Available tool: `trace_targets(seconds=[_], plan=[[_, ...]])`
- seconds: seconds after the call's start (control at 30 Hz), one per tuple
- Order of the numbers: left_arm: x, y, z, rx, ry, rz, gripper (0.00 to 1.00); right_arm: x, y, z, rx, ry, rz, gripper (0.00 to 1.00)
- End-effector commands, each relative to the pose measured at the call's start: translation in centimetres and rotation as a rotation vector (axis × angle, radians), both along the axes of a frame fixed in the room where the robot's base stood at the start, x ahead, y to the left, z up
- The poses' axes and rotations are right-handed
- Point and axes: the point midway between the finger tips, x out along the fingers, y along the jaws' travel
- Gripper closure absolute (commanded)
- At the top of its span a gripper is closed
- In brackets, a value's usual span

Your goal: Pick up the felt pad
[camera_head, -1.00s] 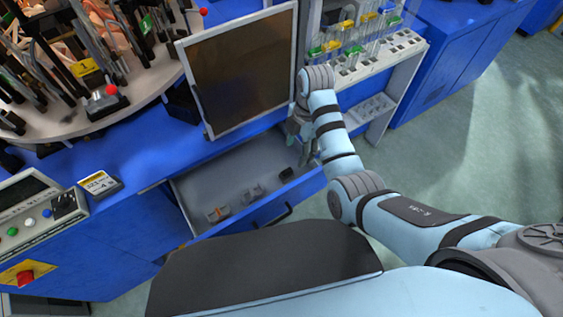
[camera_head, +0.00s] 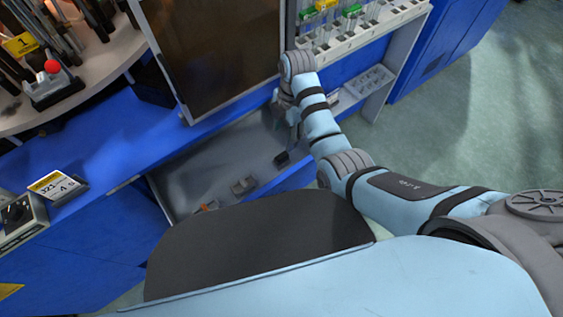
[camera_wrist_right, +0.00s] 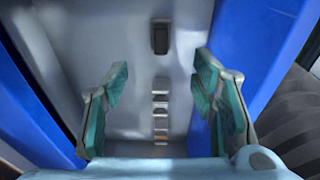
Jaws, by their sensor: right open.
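My right gripper (camera_head: 287,122) hangs over the open drawer (camera_head: 184,197), near its right end. In the right wrist view its two green-padded fingers (camera_wrist_right: 159,108) are spread wide with nothing between them in their grasp. A small dark block (camera_head: 281,158), which may be the felt pad, lies on the drawer floor just below the gripper. In the right wrist view the dark block (camera_wrist_right: 160,38) lies beyond the fingertips. A grey metal piece (camera_head: 243,187) and an orange-and-grey piece (camera_head: 208,206) lie in a row with it. My left gripper is out of view.
The blue bench (camera_head: 115,143) stands above the drawer, with a dark framed panel (camera_head: 210,50) upright on it. A rack of vials (camera_head: 350,32) stands at the upper right. Open floor lies at right.

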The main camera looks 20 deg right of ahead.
Motion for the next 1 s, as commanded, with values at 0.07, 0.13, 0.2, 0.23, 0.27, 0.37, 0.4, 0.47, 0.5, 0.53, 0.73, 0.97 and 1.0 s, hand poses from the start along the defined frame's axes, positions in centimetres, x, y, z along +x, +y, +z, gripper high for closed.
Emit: trace_targets(seconds=[0.07,0.13,0.2,0.23,0.27,0.37,0.4,0.47,0.5,0.53,0.73,0.97,1.0], plan=[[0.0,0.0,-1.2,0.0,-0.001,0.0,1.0,-0.2,0.2,-2.5,0.0,0.005,-0.001,0.47],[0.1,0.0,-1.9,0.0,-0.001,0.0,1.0,-0.3,0.4,-4.5,-0.001,0.004,-0.001,0.47],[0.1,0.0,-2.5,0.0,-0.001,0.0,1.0,-0.4,0.6,-6.0,0.0,0.003,-0.002,0.47],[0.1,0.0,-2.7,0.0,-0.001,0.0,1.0,-0.4,0.6,-6.5,0.0,0.003,-0.002,0.47],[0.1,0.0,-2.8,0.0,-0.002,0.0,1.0,-0.4,0.6,-6.8,0.0,0.002,-0.002,0.47],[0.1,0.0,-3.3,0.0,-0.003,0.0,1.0,-0.4,0.7,-8.0,0.0,0.001,-0.002,0.47],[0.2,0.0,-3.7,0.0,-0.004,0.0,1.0,-0.5,0.8,-8.7,0.0,0.003,-0.003,0.47],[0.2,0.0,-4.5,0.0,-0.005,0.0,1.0,-0.5,0.9,-10.0,0.0,0.003,-0.003,0.47],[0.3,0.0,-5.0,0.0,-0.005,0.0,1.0,-0.6,1.0,-10.9,0.0,0.003,-0.003,0.47],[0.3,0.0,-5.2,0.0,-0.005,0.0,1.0,-0.6,1.0,-11.4,0.0,0.003,-0.003,0.47],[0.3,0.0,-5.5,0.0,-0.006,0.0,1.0,-0.7,1.2,-12.3,0.0,0.0,-0.004,0.47],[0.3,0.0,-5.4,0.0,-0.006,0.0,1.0,-0.7,1.2,-12.2,0.0,0.0,-0.004,0.68],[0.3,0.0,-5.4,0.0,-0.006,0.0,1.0,-0.7,1.2,-12.2,0.0,0.0,-0.004,0.75]])
